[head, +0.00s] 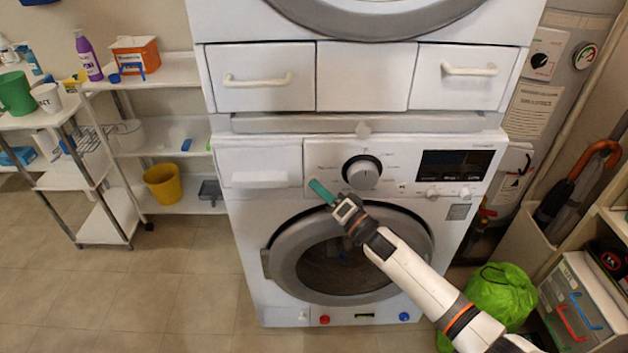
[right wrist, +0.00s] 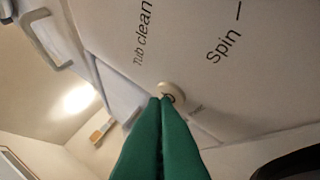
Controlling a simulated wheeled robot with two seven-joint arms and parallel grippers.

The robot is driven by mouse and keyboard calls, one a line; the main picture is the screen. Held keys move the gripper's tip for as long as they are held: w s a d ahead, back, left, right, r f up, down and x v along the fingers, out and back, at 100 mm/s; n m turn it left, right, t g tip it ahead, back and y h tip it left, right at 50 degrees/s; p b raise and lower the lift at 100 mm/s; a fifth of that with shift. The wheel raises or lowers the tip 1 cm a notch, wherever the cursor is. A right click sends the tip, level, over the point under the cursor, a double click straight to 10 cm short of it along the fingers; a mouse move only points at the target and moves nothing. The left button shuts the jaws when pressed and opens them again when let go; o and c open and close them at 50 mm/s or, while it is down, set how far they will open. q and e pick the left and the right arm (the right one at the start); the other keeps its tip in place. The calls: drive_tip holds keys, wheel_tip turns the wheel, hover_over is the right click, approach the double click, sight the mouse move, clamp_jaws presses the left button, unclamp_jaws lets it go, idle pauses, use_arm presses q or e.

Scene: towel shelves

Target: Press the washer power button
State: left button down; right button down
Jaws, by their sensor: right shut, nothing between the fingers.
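The white washer (head: 250,215) stands in the middle of the head view, with a control panel, a round knob (head: 362,172) and a dark display (head: 455,165). My right gripper (head: 314,184) has green fingers that are shut and empty, and its tips are at the panel's left part, left of the knob. In the right wrist view a small round white button (right wrist: 174,92) with a dark mark, the likely power button, is at the fingertips (right wrist: 160,101). The tips overlap its lower left edge; I cannot tell whether they touch it. My left gripper is not in view.
A second white machine with drawers (head: 262,78) is above the washer. Shelves with a yellow bucket (head: 164,184) stand at the left. A green bag (head: 500,293) and a drawer box (head: 578,310) are at the lower right. The left floor is clear.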

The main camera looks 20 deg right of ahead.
idle(0.3)
drive_tip(key=shift+s+a+r+p, duration=0.1)
drive_tip(key=shift+s+p, duration=0.3)
drive_tip(key=shift+p, duration=0.15)
drive_tip(key=shift+s, duration=0.15)
drive_tip(key=s+a+p, duration=0.1)
drive_tip(key=s+p, duration=0.2)
drive_tip(key=s, duration=0.2)
drive_tip(key=shift+s+a+p, duration=0.3)
drive_tip(key=shift+s+a, duration=0.05)
drive_tip(key=shift+s, duration=0.05)
